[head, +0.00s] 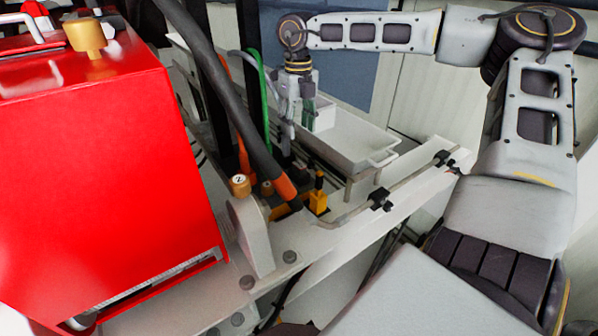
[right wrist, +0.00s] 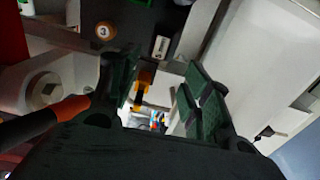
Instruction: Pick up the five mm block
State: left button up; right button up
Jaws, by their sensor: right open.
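I cannot clearly pick out the five mm block. In the right wrist view a small pale piece with a dark mark (right wrist: 160,47) sits on a dark surface beyond the fingers; its marking is too small to read. A yellow part (right wrist: 143,85) shows between the fingers, near the left one; I cannot tell whether they touch. My right gripper (right wrist: 160,98) is open, its green pads apart. My left gripper is not in view.
A large red housing (head: 110,160) fills the left. A white tray (head: 375,148) with a white box (head: 323,115) stands close by. A yellow fixture (head: 318,197) and a pale rail (head: 415,182) lie nearer.

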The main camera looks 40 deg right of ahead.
jog(key=p, duration=0.1)
send_over(299, 164)
jog(key=shift+a+f, duration=0.1)
jog(key=shift+f, duration=3.8)
jog(key=shift+f, duration=0.1)
jog(key=shift+f+p, duration=0.75)
jog(key=shift+f, duration=1.75)
jog(key=shift+c, duration=0.5)
grip_shut()
